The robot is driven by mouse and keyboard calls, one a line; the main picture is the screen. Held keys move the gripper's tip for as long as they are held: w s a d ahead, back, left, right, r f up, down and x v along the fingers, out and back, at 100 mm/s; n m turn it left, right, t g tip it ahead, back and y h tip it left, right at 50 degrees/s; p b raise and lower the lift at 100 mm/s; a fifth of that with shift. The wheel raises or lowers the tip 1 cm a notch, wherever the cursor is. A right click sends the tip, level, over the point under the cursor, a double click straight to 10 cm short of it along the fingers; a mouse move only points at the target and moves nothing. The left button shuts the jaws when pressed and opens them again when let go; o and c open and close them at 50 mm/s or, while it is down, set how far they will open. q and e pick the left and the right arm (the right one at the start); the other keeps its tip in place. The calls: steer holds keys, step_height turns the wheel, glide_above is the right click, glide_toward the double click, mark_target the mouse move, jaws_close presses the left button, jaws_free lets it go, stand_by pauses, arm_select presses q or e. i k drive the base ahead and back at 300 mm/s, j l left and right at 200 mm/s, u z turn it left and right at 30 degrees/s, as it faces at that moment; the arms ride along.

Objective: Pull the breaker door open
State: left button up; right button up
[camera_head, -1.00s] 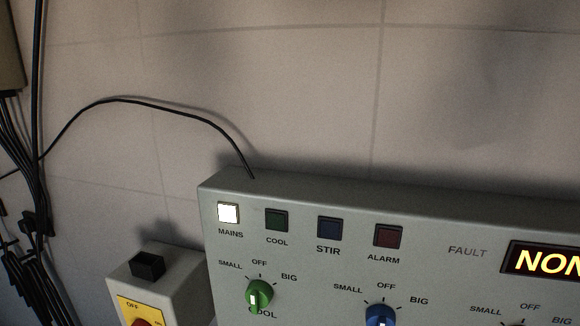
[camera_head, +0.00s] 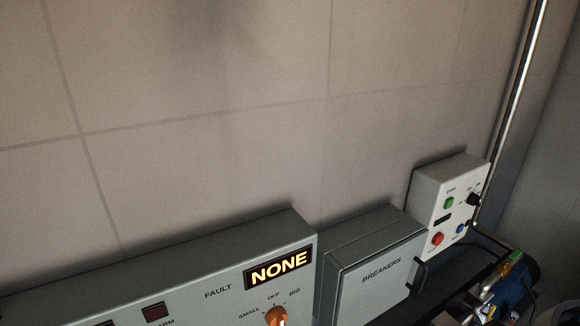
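The breaker box is a grey cabinet at the lower right of the head view. Its front door (camera_head: 372,284) is labelled BREAKERS and looks shut. A dark handle (camera_head: 419,276) sits at the door's right edge. Neither of my grippers is in view.
A grey control panel (camera_head: 222,270) with a lit NONE display (camera_head: 278,269) and an orange knob (camera_head: 277,316) stands left of the breaker box. A pale button box (camera_head: 447,206) is on its right. A blue motor or pump (camera_head: 510,287) lies at the far lower right.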

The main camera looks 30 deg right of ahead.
mark_target(369, 289)
steer(key=z, duration=1.55)
steer(key=i+l+u, duration=0.15)
steer(key=l+u, duration=0.15)
steer(key=i+l+u, duration=0.25)
steer(key=l, duration=0.15)
steer(key=l+u, duration=0.3)
steer(key=l, duration=0.1)
